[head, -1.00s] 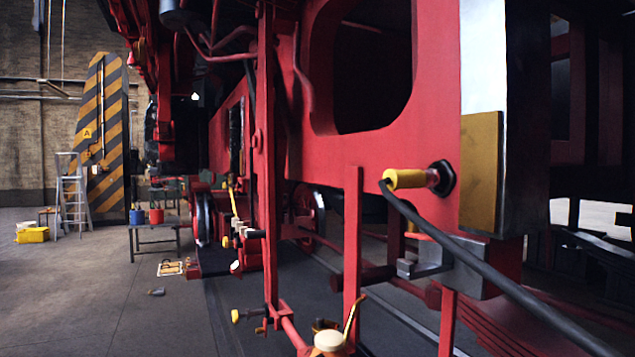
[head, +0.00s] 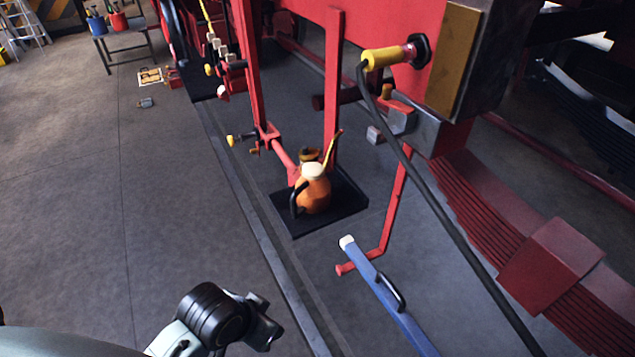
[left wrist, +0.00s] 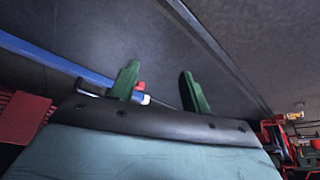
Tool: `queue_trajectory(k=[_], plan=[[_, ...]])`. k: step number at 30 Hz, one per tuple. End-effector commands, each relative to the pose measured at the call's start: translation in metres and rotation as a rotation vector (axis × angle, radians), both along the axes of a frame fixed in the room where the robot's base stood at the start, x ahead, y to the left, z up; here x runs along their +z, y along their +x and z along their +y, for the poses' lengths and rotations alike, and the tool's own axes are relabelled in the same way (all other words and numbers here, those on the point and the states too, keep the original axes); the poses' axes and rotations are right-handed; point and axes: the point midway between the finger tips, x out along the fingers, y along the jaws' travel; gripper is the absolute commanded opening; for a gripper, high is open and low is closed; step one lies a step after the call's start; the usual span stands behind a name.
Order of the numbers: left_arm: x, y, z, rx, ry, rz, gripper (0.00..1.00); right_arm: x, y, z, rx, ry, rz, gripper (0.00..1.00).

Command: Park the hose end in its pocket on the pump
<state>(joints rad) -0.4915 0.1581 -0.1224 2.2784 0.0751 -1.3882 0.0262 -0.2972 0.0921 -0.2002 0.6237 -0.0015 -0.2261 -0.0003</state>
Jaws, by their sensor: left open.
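The hose end (head: 385,57) is a yellow cylinder on a dark, reddish fitting (head: 418,50) at the red locomotive frame, upper right in the head view. A black hose (head: 440,205) hangs from it down to the lower right. My left arm enters at the bottom of the head view, well below and left of the hose end. In the left wrist view my left gripper (left wrist: 160,70) has two green fingers apart with nothing between them but floor. A blue bar (head: 395,310) with a white tip and black handle may belong to the pump; I cannot make out a pocket. My right gripper is out of view.
An orange oil can (head: 313,190) stands on a black tray (head: 345,208) on the floor. Red struts and a bent red rod (head: 395,205) hang nearby. A small bench (head: 118,42) is at upper left.

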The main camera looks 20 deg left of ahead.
Motion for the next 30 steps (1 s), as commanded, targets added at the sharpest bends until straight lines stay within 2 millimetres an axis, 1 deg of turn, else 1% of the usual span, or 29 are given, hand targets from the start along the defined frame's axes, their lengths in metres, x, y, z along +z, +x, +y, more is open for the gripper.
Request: queue_trajectory(k=[1, 2, 3, 5, 6, 8, 9, 11, 12, 15, 18, 21, 24, 26, 30], plan=[[0.051, 0.024, -0.003, -0.009, -0.041, -0.088, 0.47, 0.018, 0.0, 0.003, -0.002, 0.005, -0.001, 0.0], [0.071, 0.038, -0.006, -0.017, -0.074, -0.138, 0.47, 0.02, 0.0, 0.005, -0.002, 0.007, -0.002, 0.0], [0.095, 0.06, -0.01, -0.028, -0.125, -0.212, 0.47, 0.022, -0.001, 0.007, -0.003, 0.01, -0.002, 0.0], [0.13, 0.094, -0.017, -0.046, -0.21, -0.324, 0.47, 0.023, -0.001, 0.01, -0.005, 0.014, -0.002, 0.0], [0.154, 0.117, -0.02, -0.058, -0.273, -0.398, 0.47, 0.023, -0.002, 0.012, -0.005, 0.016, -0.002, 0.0], [0.193, 0.148, -0.025, -0.073, -0.373, -0.502, 0.47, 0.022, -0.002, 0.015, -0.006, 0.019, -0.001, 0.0], [0.218, 0.166, -0.026, -0.081, -0.438, -0.565, 0.47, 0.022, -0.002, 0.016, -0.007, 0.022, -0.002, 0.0], [0.257, 0.188, -0.027, -0.091, -0.536, -0.647, 0.47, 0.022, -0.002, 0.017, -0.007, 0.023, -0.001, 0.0], [0.282, 0.199, -0.026, -0.096, -0.597, -0.696, 0.47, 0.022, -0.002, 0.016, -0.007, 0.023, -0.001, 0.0], [0.335, 0.217, -0.022, -0.104, -0.723, -0.785, 0.47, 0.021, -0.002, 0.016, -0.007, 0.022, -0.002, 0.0], [0.373, 0.226, -0.018, -0.11, -0.813, -0.841, 0.47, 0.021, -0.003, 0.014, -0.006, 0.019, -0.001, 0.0], [0.393, 0.229, -0.015, -0.111, -0.863, -0.867, 0.47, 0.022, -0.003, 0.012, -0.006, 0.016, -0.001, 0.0], [0.4, 0.233, -0.016, -0.111, -0.883, -0.876, 0.47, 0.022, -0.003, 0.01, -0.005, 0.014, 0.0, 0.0], [0.401, 0.236, -0.018, -0.111, -0.886, -0.877, 0.47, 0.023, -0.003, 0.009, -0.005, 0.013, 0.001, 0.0], [0.401, 0.248, -0.028, -0.11, -0.887, -0.875, 0.47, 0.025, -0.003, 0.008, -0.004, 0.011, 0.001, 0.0]])
